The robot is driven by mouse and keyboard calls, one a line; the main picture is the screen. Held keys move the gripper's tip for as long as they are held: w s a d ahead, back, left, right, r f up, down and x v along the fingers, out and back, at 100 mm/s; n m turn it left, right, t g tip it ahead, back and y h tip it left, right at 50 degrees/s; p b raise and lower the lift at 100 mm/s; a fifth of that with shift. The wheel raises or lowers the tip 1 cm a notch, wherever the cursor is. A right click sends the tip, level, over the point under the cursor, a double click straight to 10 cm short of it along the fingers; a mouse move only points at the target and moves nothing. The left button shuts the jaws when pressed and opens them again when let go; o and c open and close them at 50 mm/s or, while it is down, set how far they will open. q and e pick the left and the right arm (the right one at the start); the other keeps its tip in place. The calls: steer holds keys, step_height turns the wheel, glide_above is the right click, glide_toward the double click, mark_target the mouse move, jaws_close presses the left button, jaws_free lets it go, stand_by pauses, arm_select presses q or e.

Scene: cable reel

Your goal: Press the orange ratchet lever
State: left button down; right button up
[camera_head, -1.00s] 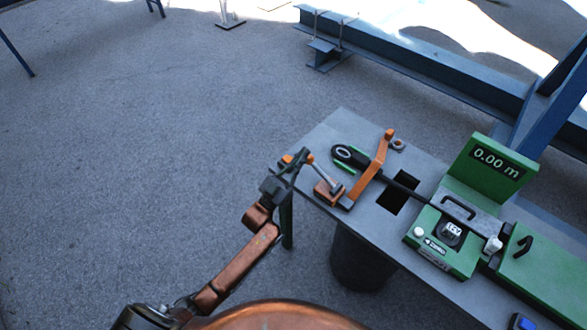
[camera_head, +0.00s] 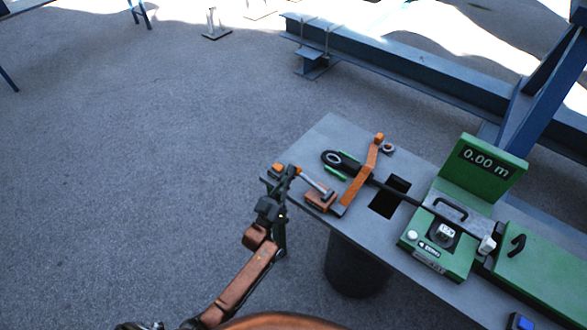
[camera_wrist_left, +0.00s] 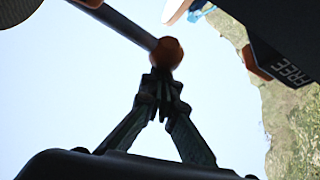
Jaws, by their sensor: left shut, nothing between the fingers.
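The ratchet lever is a grey rod (camera_head: 315,184) with an orange knob (camera_head: 277,168), rising from an orange-brown base (camera_head: 321,200) at the left end of the grey table. In the left wrist view the knob (camera_wrist_left: 167,53) is at the end of the grey rod (camera_wrist_left: 122,25). My left gripper (camera_head: 289,170) is at the knob end of the lever and hides part of it. In the left wrist view its shut, empty fingers (camera_wrist_left: 161,82) are right at the knob's lower side. I cannot tell whether they touch it. My right gripper is not in view.
An orange bar (camera_head: 360,180) stands right of the lever base, near a black looped cable end (camera_head: 333,158). The table (camera_head: 325,130) has a square hole (camera_head: 389,198). A green meter (camera_head: 485,168) reads 0.00 m. A dark block (camera_wrist_left: 282,62) marked FREE shows in the wrist view.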

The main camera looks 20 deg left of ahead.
arm_select(q)
steer(key=shift+a+f+n+y, duration=0.2)
steer(key=shift+f+n+y, duration=0.9)
steer(key=shift+f+n, duration=0.4)
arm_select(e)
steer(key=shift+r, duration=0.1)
arm_select(q)
steer(key=shift+r, duration=0.1)
step_height(320, 180, up, 5)
steer(key=a+p, duration=0.2)
steer(key=p, duration=0.2)
steer(key=v, duration=1)
steer(key=shift+f+b, duration=0.35)
steer(key=shift+b, duration=0.05)
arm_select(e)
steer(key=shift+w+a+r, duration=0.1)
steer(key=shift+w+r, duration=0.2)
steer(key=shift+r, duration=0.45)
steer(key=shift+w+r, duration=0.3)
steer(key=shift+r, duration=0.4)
